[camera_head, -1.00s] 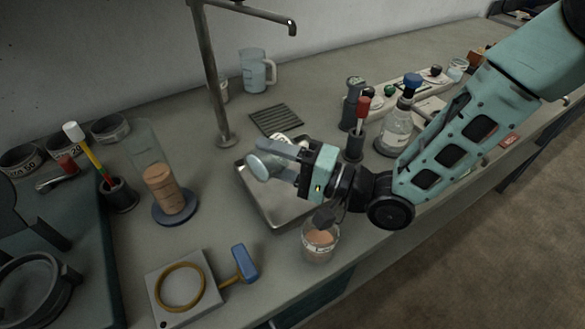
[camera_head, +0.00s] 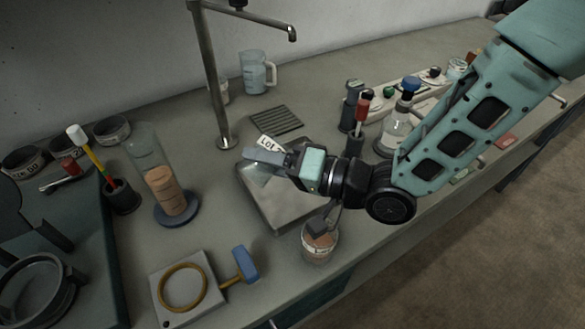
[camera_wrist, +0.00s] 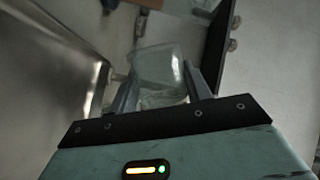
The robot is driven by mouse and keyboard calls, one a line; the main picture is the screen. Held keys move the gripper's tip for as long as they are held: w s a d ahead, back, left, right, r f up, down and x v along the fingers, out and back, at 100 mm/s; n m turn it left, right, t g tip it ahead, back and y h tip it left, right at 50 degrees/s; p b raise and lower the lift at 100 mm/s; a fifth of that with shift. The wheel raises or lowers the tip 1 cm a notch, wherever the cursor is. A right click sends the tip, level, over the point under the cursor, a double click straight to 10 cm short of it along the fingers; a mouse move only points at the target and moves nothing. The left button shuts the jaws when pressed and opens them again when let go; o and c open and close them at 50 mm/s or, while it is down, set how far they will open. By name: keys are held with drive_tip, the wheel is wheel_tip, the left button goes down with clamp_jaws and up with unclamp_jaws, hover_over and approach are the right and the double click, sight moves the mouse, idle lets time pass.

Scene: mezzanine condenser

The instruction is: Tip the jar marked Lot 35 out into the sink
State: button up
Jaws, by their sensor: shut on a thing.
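My gripper (camera_head: 268,160) is shut on a clear glass jar (camera_head: 258,172), held above the sink. A white label (camera_head: 272,145) on the jar reads "Lot"; its number is hidden by my finger. In the wrist view the glass jar (camera_wrist: 160,72) sits between both fingers, with a pale brownish patch inside or behind the glass. The jar looks tilted; I cannot tell how far, and no stream is visible. The shallow metal sink (camera_head: 285,208) lies below, partly covered by my gripper.
A second jar with brownish contents (camera_head: 318,243) stands at the counter's front, below my wrist. The tap (camera_head: 212,80) rises behind the sink. A tall cylinder (camera_head: 160,185) stands left. Bottles (camera_head: 395,130) and a red-topped tool (camera_head: 361,115) stand right. A grooved drain mat (camera_head: 276,120) lies behind.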

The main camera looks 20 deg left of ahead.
sight(244, 171)
drive_tip(key=shift+r+n, duration=0.5)
drive_tip(key=shift+r, duration=0.05)
drive_tip(key=shift+f+n+t+h+b, duration=0.3)
drive_tip(key=shift+f+n+h+b, duration=0.25)
drive_tip(key=shift+n, duration=0.45)
drive_tip(key=shift+s+a+r+n+h+p, duration=0.1)
drive_tip(key=shift+r+n+h+p, duration=0.15)
drive_tip(key=shift+r+n+p, duration=0.15)
drive_tip(key=shift+s+a+r+n, duration=0.1)
drive_tip(key=shift+s+r+n, duration=0.15)
drive_tip(key=shift+n, duration=0.15)
drive_tip(key=shift+s+a+r+n+t+h+b, duration=0.15)
drive_tip(key=shift+s+n+t+h+b, duration=0.15)
drive_tip(key=shift+s+n+h+b, duration=0.15)
drive_tip(key=shift+s+a+f+n+t+h+b, duration=0.25)
drive_tip(key=shift+s+f+n+t+b, duration=0.2)
drive_tip(key=shift+b, duration=0.6)
drive_tip(key=shift+s+a+r+n+t+h+b, duration=0.4)
drive_tip(key=shift+s+r+n+b, duration=0.25)
drive_tip(key=shift+n+b, duration=0.25)
drive_tip(key=shift+s+f+b, duration=0.1)
drive_tip(key=shift+f+b, duration=0.2)
drive_tip(key=shift+b, duration=0.25)
drive_tip(key=shift+s+a+n+t+b, duration=0.1)
drive_tip(key=shift+s+n+t+b, duration=0.2)
drive_tip(key=shift+n+b, duration=0.4)
